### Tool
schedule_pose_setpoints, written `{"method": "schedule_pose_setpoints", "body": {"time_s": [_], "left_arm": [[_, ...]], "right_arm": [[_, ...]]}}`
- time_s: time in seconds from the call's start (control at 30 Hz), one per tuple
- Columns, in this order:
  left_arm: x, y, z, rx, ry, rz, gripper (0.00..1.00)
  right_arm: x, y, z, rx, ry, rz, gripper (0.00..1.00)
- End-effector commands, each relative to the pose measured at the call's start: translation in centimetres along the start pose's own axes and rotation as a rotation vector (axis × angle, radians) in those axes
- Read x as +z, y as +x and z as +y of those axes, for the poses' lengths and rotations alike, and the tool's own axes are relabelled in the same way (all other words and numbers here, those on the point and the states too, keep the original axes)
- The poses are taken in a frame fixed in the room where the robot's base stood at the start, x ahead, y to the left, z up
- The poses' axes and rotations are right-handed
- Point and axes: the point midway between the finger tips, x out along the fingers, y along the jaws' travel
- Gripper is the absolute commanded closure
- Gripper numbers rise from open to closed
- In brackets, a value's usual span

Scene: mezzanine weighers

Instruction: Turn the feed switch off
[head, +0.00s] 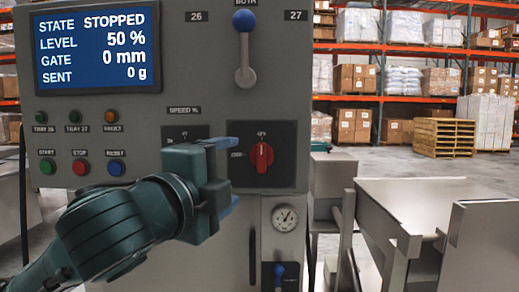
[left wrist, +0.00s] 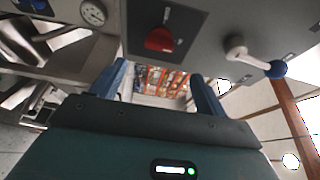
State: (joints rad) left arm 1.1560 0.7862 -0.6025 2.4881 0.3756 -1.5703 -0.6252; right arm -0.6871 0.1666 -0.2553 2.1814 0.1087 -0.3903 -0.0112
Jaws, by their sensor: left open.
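The feed switch is a red rotary knob (head: 261,157) on a dark square plate on the grey control panel (head: 210,75). Its grip looks about upright in the head view, with small labels above and left that are hard to read. The red knob (left wrist: 160,39) also shows at the top middle of the left wrist view. My left gripper (head: 229,178) is just left of the knob in the head view, apart from it. Its two blue fingers (left wrist: 163,92) are spread with nothing between them. My right gripper is not in view.
A display (head: 97,48) reads STOPPED, level 50 %, gate 0 mm, sent 0 g. A blue-knobbed lever (head: 244,50) stands above the switch and a gauge (head: 285,217) below. Buttons (head: 82,167) sit at left. Metal chutes (head: 420,215) stand at right.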

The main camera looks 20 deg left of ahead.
Motion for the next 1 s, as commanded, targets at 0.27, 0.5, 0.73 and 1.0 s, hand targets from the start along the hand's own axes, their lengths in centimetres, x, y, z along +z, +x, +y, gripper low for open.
{"method": "schedule_pose_setpoints", "body": {"time_s": [0.27, 0.5, 0.73, 1.0], "left_arm": [[0.1, 2.2, -0.8, 0.006, -0.003, -0.002, 0.25], [-0.1, 3.7, -0.6, 0.007, 0.002, 0.003, 0.25], [-0.1, 8.3, -0.1, 0.002, 0.001, 0.002, 0.25], [-0.1, 11.3, 0.0, 0.0, 0.001, 0.004, 0.25]], "right_arm": [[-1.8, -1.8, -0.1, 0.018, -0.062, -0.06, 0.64], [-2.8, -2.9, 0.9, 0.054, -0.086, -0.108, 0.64], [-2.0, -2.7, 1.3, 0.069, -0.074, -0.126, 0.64], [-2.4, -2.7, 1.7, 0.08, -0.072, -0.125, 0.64]]}}
